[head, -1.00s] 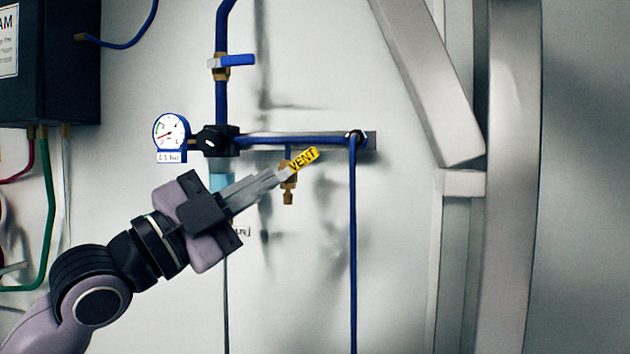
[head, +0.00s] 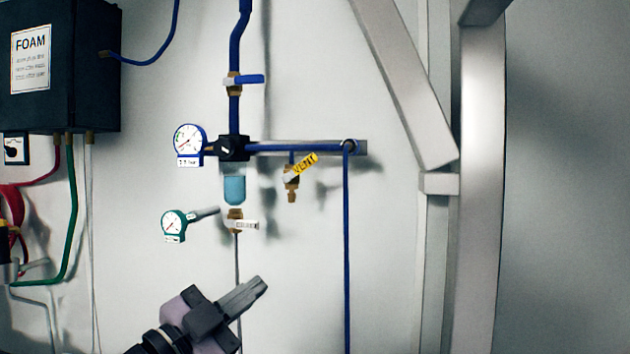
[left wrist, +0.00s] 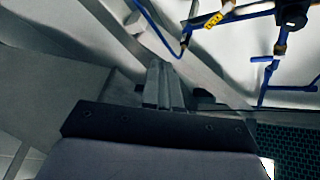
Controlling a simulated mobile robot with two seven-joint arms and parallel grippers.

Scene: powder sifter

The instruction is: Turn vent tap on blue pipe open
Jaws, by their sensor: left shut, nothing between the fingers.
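The vent tap (head: 291,180) hangs below the horizontal blue pipe (head: 300,149). It has a brass body and a yellow handle labelled VENT (head: 304,165), tilted up to the right. The yellow handle also shows near the top of the left wrist view (left wrist: 213,21). My left gripper (head: 260,284) is below the tap and a little to its left, apart from it. Its fingers are together with nothing between them, and they also show in the left wrist view (left wrist: 163,85). My right gripper is not in view.
A blue-handled valve (head: 243,79) sits on the vertical pipe. A white gauge (head: 188,140) and a green-rimmed gauge (head: 173,224) are to the left. A black FOAM box (head: 72,70) hangs upper left. A slanted metal beam (head: 405,80) and post (head: 480,190) stand at right.

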